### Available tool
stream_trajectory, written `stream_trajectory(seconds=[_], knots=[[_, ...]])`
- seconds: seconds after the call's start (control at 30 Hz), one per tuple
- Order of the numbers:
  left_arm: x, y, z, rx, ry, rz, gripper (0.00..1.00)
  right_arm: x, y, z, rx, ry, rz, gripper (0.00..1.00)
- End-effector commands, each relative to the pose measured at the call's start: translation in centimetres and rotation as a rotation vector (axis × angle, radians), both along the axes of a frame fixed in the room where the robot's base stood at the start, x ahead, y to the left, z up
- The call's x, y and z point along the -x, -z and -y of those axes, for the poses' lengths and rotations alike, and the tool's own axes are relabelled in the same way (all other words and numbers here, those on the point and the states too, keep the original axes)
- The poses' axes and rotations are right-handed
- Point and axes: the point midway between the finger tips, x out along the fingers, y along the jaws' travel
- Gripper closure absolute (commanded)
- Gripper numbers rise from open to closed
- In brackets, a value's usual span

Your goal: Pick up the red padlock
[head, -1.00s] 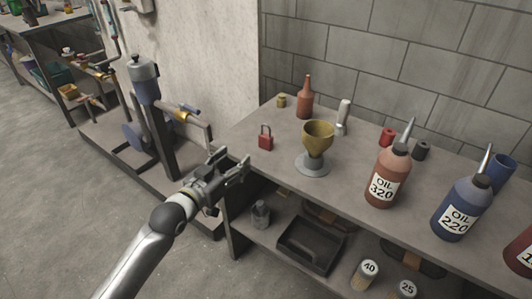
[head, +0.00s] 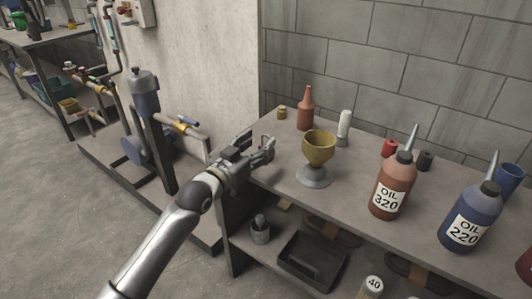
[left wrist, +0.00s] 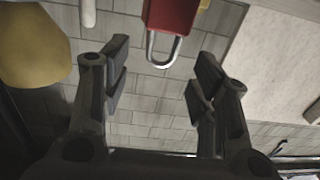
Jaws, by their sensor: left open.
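The red padlock (left wrist: 172,16) shows at the top of the left wrist view, cut by the frame edge, with its grey shackle toward the fingers. It lies beyond the fingertips, apart from them, and roughly between them from side to side. My left gripper (head: 260,146) is open and empty at the left end of the bench in the head view, and hides most of the padlock there. In the left wrist view its two fingers (left wrist: 160,75) stand wide apart. My right gripper is not in view.
A yellow funnel cup on a grey base (head: 317,152) stands right of the gripper. Oil bottles (head: 391,190) stand further right. A post with pipes (head: 150,125) is left.

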Motion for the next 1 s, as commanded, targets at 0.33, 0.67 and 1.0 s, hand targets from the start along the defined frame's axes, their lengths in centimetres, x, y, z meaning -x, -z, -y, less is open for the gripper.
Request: stream_trajectory(seconds=[0.33, 0.67, 1.0], knots=[[-2.0, 0.0, 1.3, 0.001, -0.001, -0.001, 0.45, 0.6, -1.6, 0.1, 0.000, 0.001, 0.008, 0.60], [-1.9, 0.0, 1.2, 0.000, -0.001, 0.000, 0.69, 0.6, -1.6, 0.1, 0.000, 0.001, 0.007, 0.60], [-1.9, 0.0, 1.2, 0.001, -0.001, 0.001, 0.97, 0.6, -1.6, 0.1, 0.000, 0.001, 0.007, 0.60]])
